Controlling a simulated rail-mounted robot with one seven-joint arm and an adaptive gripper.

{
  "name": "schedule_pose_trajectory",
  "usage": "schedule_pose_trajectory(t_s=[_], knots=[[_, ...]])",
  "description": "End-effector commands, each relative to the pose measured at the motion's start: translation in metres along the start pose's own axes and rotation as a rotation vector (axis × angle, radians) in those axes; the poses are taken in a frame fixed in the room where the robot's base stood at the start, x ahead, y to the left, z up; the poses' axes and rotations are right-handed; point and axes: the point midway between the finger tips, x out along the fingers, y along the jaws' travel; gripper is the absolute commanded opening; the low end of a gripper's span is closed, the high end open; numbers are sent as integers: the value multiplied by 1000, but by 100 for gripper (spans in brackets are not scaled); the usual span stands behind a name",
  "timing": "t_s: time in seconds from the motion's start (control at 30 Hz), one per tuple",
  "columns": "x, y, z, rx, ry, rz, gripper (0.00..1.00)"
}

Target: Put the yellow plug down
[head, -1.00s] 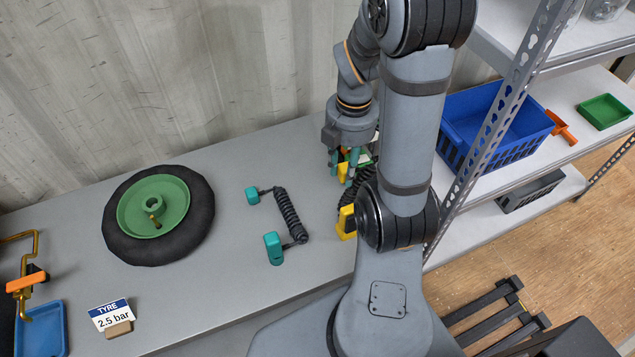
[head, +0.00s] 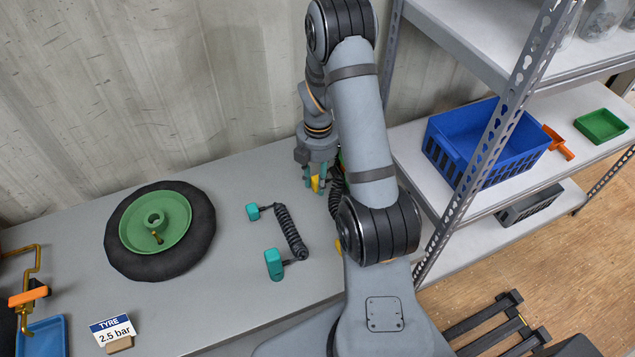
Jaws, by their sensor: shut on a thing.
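The yellow plug (head: 315,183) shows as a small yellow piece between the teal fingertips of my gripper (head: 316,181). My gripper is shut on it, low over the grey bench near the wall. I cannot tell whether the plug touches the bench. A black coiled cord (head: 336,186) hangs just right of the gripper, partly behind my arm. A second yellow piece (head: 338,246) at the cord's near end is mostly hidden by my arm's elbow.
A teal-ended coiled cord (head: 290,230) lies on the bench left of my gripper. A tyre with a green hub (head: 155,225) lies further left, with a "TYRE 2.5 bar" card (head: 112,331) in front. The shelf post (head: 490,135) and blue crate (head: 465,172) stand right.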

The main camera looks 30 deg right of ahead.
Motion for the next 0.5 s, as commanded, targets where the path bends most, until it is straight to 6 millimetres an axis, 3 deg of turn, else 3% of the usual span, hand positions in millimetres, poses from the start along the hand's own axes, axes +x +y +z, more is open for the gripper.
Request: schedule_pose_trajectory(t_s=[0.17,0.5], knots=[[18,0,0,1,0,-1,0],[22,0,0,1,0,1,0]])
